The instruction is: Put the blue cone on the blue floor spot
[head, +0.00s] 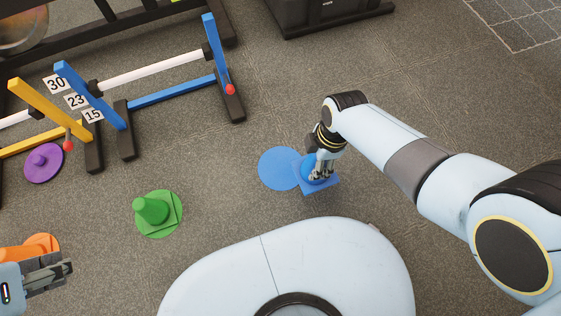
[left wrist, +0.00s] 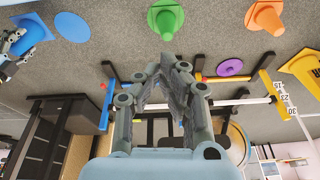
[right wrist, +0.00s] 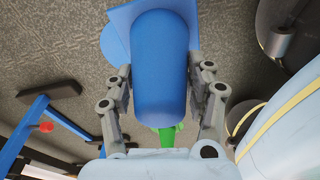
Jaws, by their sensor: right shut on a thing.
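The blue cone (head: 328,187) has a square base and is held from above in my right gripper (head: 321,174). In the right wrist view its rounded blue body (right wrist: 160,65) fills the space between the fingers. The blue floor spot (head: 279,168) is a flat disc just left of the cone in the head view. The cone's base overlaps the spot's right edge there; I cannot tell whether the base touches the floor. The spot also shows in the left wrist view (left wrist: 72,27). My left gripper (head: 70,270) is at the lower left, empty, its fingers drawn together.
A green cone (head: 151,209) stands on a green spot. A purple piece (head: 43,162) sits by yellow and blue hurdles (head: 172,92) at the upper left.

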